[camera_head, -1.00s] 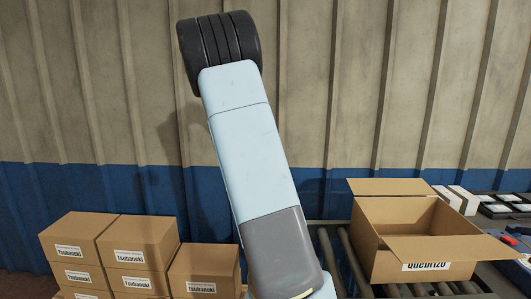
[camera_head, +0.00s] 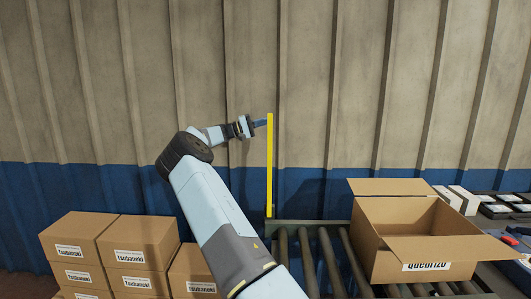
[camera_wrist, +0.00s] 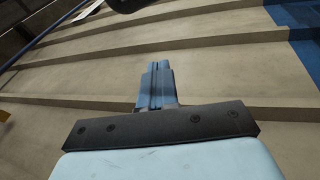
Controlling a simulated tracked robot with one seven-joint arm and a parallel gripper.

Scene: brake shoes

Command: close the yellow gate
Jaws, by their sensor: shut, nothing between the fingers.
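The yellow gate (camera_head: 270,165) stands upright as a thin bar at the left end of the roller conveyor, seen in the head view. My gripper (camera_head: 261,123) is at its left side, close to its top end, with the fingers pointing right at the bar. I cannot tell whether the fingertips touch it. In the wrist view my gripper's blue fingers (camera_wrist: 158,83) are together with nothing between them.
An open cardboard box (camera_head: 405,240) stands on the roller conveyor (camera_head: 318,262). Closed boxes (camera_head: 140,257) are stacked at the lower left. White boxes (camera_head: 460,200) and dark trays lie at the right. A corrugated wall (camera_head: 400,90) stands behind.

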